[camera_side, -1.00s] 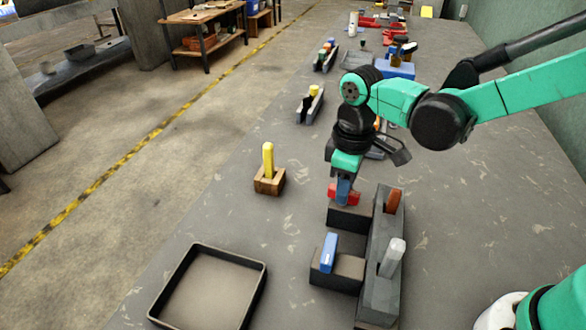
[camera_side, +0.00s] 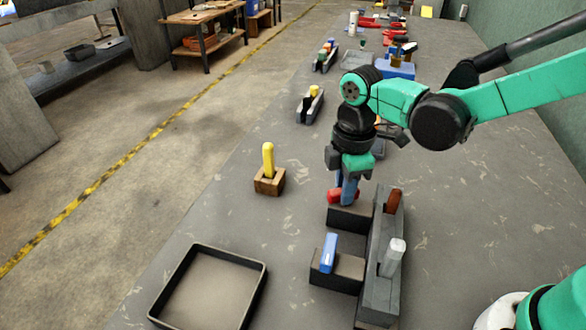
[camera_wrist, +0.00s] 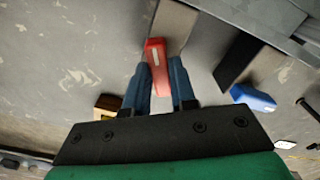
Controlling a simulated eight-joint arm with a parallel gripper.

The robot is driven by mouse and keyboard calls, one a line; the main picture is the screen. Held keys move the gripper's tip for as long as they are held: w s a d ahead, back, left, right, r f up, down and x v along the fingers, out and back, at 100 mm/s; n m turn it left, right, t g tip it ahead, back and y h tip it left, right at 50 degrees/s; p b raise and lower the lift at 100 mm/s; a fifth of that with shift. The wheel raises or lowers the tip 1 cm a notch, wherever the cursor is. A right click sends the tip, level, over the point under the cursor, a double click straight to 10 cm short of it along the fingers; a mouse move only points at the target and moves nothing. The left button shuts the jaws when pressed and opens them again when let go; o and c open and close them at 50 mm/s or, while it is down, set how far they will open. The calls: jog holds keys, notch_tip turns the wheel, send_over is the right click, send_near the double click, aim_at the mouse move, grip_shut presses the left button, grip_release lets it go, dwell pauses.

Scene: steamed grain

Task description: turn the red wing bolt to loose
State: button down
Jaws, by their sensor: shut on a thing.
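The red wing bolt (camera_side: 333,195) stands on the dark block (camera_side: 350,218) at the far end of the grey fixture in the side view. My gripper (camera_side: 348,197) points down with its blue fingers around the wing. In the wrist view the red wing (camera_wrist: 156,58) lies between the two blue fingers of my gripper (camera_wrist: 159,70), which is shut on it. The fingers hide part of the wing in the side view, and its shaft is hidden.
A blue wing (camera_side: 329,252) stands on the nearer block. A brown-red lever (camera_side: 393,201) and a pale grey lever (camera_side: 393,257) rise from the fixture. A yellow peg in a wooden block (camera_side: 268,182) and an empty dark tray (camera_side: 210,285) are to the left.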

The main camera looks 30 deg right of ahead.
dwell(0.4)
jog(key=c, duration=0.7)
grip_release()
jog(key=shift+r, duration=0.1)
jog(key=shift+r, duration=2.7)
jog(key=s+d+m+t, duration=0.1)
jog(key=d+m+t, duration=0.1)
jog(key=m, duration=0.3)
jog(key=s+d+r+m+t, duration=0.1)
jog(key=s+d+m+t, duration=0.1)
jog(key=d+m, duration=0.2)
jog(key=s+d+r+m+t, duration=0.1)
jog(key=s+d+m+t, duration=0.1)
jog(key=m, duration=0.4)
jog(key=shift+d+t, duration=0.4)
jog(key=shift+t, duration=0.2)
